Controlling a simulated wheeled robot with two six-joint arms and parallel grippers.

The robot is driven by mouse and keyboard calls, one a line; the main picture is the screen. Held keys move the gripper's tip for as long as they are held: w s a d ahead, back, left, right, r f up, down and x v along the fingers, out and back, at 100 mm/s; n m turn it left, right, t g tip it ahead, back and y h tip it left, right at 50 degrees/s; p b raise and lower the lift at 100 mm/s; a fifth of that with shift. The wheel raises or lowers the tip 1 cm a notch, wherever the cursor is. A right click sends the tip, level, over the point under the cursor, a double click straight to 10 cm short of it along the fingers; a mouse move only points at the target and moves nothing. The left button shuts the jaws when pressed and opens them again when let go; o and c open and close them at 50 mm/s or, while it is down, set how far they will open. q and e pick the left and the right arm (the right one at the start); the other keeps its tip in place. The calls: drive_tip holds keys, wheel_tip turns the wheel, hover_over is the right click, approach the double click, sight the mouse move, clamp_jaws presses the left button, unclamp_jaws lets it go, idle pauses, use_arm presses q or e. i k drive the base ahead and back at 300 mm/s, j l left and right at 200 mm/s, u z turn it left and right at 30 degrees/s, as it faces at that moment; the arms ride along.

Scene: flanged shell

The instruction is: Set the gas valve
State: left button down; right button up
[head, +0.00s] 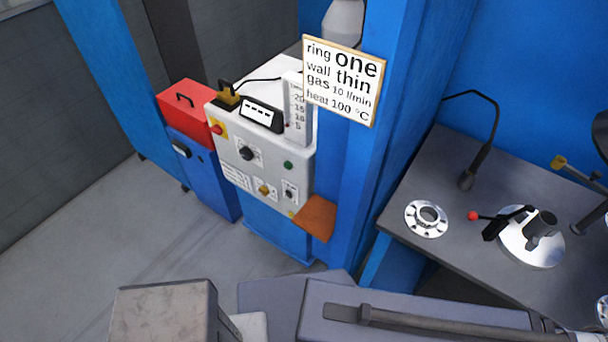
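A white control cabinet (262,150) stands left of a blue post. A flow gauge (297,112) with a vertical scale rises at its right top edge; the reading is too small to tell. A brass fitting (229,96) with a black part sits on the cabinet's top left. The front has a black knob (246,153), a green button (288,165) and a small brass-coloured knob (264,190). I cannot tell which part is the gas valve. A sign (341,82) reads ring one, wall thin, gas 10 l/min, heat 100 °C. Neither gripper shows.
A red box (186,98) on a blue cabinet (203,172) stands left. The grey table (455,235) at right holds a flanged ring (426,218) and a round fixture (532,240) with a red-tipped lever. A brown pad (315,217) juts beside the post. Floor at left is clear.

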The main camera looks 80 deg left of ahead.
sight(263, 191)
drive_tip(key=u, duration=1.8)
drive_tip(key=k+u, duration=0.15)
drive_tip(key=u, duration=0.6)
drive_tip(key=k+j, duration=0.45)
drive_tip(key=i+j+z, duration=0.2)
drive_tip(key=i+j, duration=0.2)
drive_tip(key=j, duration=0.2)
drive_tip(key=i+j+z, duration=0.1)
drive_tip(key=j, duration=0.25)
drive_tip(key=i+j+z, duration=0.1)
drive_tip(key=i+j, duration=0.15)
drive_tip(key=i+j+z, duration=0.1)
drive_tip(key=j, duration=0.35)
drive_tip(key=i, duration=0.05)
